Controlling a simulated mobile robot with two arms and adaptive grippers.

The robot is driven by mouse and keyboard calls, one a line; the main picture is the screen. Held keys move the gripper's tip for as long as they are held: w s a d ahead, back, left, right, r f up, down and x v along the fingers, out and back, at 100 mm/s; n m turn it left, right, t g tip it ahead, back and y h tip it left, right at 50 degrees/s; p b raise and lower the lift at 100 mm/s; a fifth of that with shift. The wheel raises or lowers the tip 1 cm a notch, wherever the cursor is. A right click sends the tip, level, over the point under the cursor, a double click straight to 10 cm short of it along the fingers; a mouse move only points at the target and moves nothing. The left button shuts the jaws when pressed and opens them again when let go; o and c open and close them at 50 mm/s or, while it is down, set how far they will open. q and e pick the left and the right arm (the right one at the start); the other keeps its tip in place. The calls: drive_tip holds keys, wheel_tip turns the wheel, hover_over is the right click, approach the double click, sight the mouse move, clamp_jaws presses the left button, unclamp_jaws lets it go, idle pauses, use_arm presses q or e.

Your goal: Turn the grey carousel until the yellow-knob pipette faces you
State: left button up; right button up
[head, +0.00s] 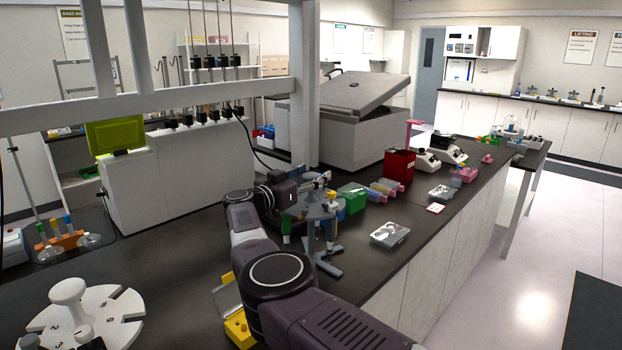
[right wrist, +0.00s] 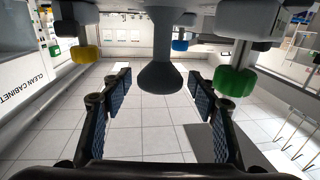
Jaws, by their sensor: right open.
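The grey carousel (head: 316,211) stands on the dark bench in the head view, with pipettes hanging around its rim and feet on the bench top. My right gripper (head: 318,184) is at its upper part, partly hiding it. In the right wrist view the right gripper (right wrist: 159,84) is open. A dark grey rounded knob (right wrist: 160,77) appears between its fingers, with no clear contact. The yellow knob (right wrist: 85,56) is left of the fingers, a green knob (right wrist: 235,82) is at the right, and a blue knob (right wrist: 180,45) is farther back. My left gripper is not in view.
A green box (head: 352,198) and a clear lidded tray (head: 390,234) stand right of the carousel. A white numbered rotor (head: 108,305) is at the lower left, and a yellow item (head: 239,328) is by my arm. Some bare bench lies at front right.

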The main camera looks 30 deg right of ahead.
wheel_tip(320, 180, up, 9)
drive_tip(key=shift+r, duration=0.1)
drive_tip(key=shift+a, duration=0.1)
idle(0.8)
